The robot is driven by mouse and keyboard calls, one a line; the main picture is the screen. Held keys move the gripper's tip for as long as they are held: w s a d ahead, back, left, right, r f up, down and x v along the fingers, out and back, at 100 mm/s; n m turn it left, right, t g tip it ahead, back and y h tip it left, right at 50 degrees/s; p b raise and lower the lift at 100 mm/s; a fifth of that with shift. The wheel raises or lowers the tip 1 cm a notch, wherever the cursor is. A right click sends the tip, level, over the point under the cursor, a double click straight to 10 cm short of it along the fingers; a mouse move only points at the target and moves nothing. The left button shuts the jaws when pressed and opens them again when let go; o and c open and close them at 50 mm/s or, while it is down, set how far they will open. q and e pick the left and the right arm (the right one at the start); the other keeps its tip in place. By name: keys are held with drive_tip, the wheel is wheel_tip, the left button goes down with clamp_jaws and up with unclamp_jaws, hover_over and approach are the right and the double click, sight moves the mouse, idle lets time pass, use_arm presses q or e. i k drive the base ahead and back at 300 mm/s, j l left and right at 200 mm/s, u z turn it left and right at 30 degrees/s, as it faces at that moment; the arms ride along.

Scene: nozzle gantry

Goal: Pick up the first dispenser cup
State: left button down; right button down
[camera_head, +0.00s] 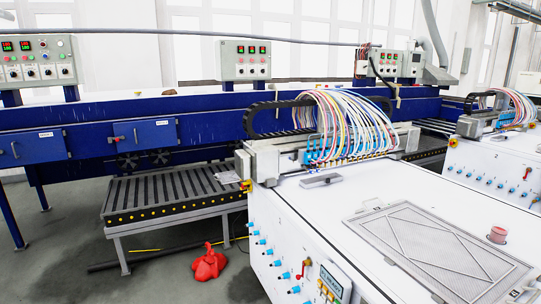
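A small pinkish-red cup (497,235) stands upright on the white table top of the machine, at the right of the head view. It is just beyond the right edge of a grey perforated metal tray (394,242) with a raised diamond pattern. I cannot tell whether the cup touches the tray's frame. No other cup is clearly visible. Neither my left gripper nor my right gripper shows in this view.
A nozzle gantry (266,162) with many coloured hoses (345,120) spans the table's far end. A roller conveyor (165,195) and a red bag (209,263) on the floor lie left.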

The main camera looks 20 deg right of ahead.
sight(499, 232)
drive_tip(key=z, duration=2.2)
drive_tip(key=i+l+u, duration=0.1)
drive_tip(key=l, duration=0.5)
drive_tip(key=i+l+u, duration=0.1)
drive_tip(key=l, duration=0.45)
drive_tip(key=i+l+u, duration=0.1)
drive_tip(key=l, duration=0.5)
drive_tip(key=i+l+u, duration=0.1)
drive_tip(key=l, duration=0.25)
drive_tip(key=i+l+u, duration=0.1)
drive_tip(key=i+l, duration=0.15)
drive_tip(key=i+l+u, duration=0.15)
drive_tip(key=l, duration=0.3)
